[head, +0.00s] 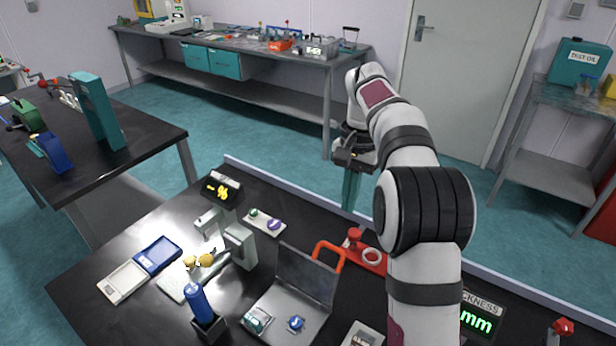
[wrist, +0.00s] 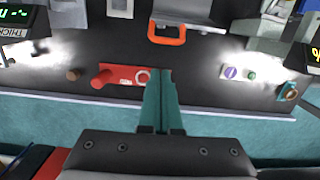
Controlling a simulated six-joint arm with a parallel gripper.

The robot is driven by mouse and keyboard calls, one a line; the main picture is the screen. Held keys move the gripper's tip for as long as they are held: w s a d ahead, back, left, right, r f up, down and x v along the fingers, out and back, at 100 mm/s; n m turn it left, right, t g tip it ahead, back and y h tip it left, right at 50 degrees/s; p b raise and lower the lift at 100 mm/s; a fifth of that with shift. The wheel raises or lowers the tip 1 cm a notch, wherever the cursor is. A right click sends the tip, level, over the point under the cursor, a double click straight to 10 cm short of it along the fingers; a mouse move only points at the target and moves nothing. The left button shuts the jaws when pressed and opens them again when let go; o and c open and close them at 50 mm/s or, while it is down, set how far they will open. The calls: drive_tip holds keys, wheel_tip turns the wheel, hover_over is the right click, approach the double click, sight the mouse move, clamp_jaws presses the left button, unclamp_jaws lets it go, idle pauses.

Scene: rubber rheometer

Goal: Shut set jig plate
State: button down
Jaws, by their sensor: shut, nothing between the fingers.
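The set jig has a flat grey base (head: 272,322) on the near bench. Its dark plate (head: 306,276) stands raised and tilted at the back of the base, with an orange loop handle (head: 330,250) on its upper edge. In the wrist view the orange handle (wrist: 167,41) and the grey plate (wrist: 185,10) show at top centre. My gripper (head: 350,206) is shut and empty, pointing down behind the bench's far edge, apart from the handle. In the wrist view its teal fingers (wrist: 165,72) lie together below the handle.
A red block with a knob and white ring (head: 365,252) stands right of the handle. A small plate with green and purple buttons (head: 265,222) is to the left. A raised rim (head: 270,178) edges the bench.

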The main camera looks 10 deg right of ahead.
wheel_tip(320, 180, down, 10)
drive_tip(key=a, duration=0.1)
drive_tip(key=shift+s+a, duration=0.25)
drive_tip(key=shift+s, duration=0.1)
idle(0.5)
